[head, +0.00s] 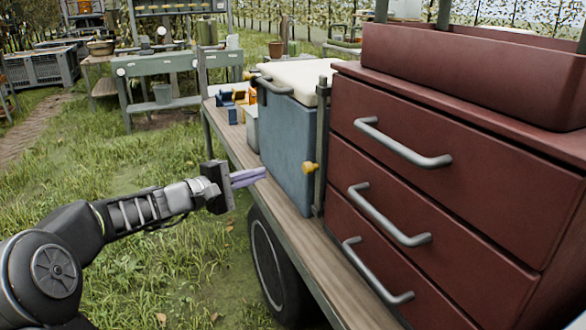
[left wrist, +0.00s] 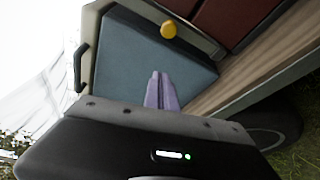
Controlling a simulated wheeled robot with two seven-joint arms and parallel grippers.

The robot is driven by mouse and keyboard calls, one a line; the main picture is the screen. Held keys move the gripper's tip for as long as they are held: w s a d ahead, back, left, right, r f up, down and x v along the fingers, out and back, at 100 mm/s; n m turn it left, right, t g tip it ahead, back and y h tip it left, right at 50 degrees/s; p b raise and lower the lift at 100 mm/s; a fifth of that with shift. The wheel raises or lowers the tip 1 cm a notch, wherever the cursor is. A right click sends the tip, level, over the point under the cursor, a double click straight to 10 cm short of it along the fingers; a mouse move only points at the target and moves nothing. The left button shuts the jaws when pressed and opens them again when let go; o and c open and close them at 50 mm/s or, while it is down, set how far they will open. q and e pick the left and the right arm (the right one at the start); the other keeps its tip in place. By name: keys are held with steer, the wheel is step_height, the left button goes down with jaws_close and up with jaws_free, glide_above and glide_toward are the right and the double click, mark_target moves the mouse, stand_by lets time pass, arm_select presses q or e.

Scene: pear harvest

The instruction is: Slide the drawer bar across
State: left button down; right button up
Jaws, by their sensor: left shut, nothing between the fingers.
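The red drawer cabinet (head: 430,180) stands on the wagon bed at the right, with three drawers shut and a grey handle on each. A vertical grey bar (head: 320,145) stands at the cabinet's left edge, with a yellow knob (head: 310,168) on it. The knob also shows in the left wrist view (left wrist: 168,29), at the top. My left gripper (head: 262,175) is shut and empty, its purple fingers pointing at the blue cooler, left of the knob and apart from it. The fingers also show in the left wrist view (left wrist: 161,92). My right gripper is out of view.
The blue cooler (head: 287,140) with a white lid stands beside the cabinet on the wooden wagon bed (head: 240,150). A black wheel (head: 268,260) is below. A red tray (head: 470,70) sits on the cabinet. Grass at the left is open; green workbenches (head: 160,68) stand behind.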

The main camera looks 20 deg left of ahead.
mark_target(306, 173)
arm_select(q)
steer(key=shift+w+d, duration=0.1)
steer(key=x, duration=1)
steer(key=shift+b, duration=0.35)
steer(key=shift+s+d+r+b, duration=0.3)
steer(key=shift+s+d+b, duration=0.05)
steer(key=shift+s+d, duration=0.35)
steer(key=shift+s+d+r+b, duration=0.25)
steer(key=shift+s+d+b, duration=0.1)
steer(key=shift+s+d, duration=0.35)
steer(key=s+d+b, duration=0.2)
steer(key=shift+s+d+f+b, duration=0.15)
steer(key=shift+d+b, duration=0.15)
steer(key=shift+b, duration=0.1)
steer(key=shift+s+d, duration=0.1)
steer(key=shift+d, duration=0.05)
